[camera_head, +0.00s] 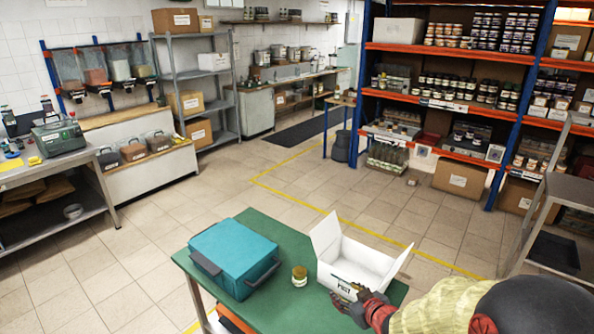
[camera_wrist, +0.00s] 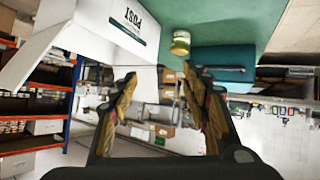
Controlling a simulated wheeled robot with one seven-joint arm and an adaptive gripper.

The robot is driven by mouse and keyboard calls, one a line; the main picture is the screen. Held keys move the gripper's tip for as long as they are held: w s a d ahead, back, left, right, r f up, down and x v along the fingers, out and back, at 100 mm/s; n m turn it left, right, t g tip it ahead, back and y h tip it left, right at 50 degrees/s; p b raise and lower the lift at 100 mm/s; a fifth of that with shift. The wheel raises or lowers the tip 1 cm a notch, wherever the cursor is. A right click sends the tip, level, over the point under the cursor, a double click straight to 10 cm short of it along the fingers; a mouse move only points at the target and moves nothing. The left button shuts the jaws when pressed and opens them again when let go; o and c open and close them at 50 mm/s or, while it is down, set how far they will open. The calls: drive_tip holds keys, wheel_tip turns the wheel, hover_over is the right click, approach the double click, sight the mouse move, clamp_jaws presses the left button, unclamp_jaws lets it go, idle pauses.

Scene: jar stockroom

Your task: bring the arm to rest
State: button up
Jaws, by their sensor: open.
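My gripper (camera_head: 348,296) is in front of the white open box (camera_head: 352,262), low at the right end of the green table (camera_head: 262,318). In the wrist view my gripper (camera_wrist: 160,76) has its two fingers spread, with nothing between them. The white box, with "POST" printed on it, also shows upper left in the wrist view (camera_wrist: 100,30); its inside is mostly hidden. A small jar with a yellowish lid (camera_head: 299,275) stands on the table between the box and a teal case (camera_head: 235,257). The jar also shows in the wrist view (camera_wrist: 181,43), apart from my fingers.
A tall orange and blue shelf unit (camera_head: 440,52) full of jars stands at the back right. A grey metal stand (camera_head: 570,190) is at the far right. A workbench (camera_head: 60,165) is at the left. The tiled floor (camera_head: 190,205) behind the table is clear.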

drive_tip(key=s+d+r+m+g+h, duration=0.1)
drive_tip(key=s+d+r+m+h, duration=0.2)
drive_tip(key=s+r, duration=0.4)
drive_tip(key=s+d+r+m+g+h, duration=0.1)
drive_tip(key=s+d+r+h, duration=0.1)
drive_tip(key=s+d+r, duration=0.5)
drive_tip(key=s+a+r+m+g, duration=0.1)
drive_tip(key=s+a+r, duration=0.2)
drive_tip(key=s, duration=0.6)
drive_tip(key=s+a+r+m+g+y, duration=0.1)
drive_tip(key=s+a+r+g, duration=0.1)
drive_tip(key=s, duration=0.7)
drive_tip(key=shift+s+a+r, duration=0.35)
drive_tip(key=shift+a+r, duration=0.05)
drive_tip(key=shift+r, duration=0.25)
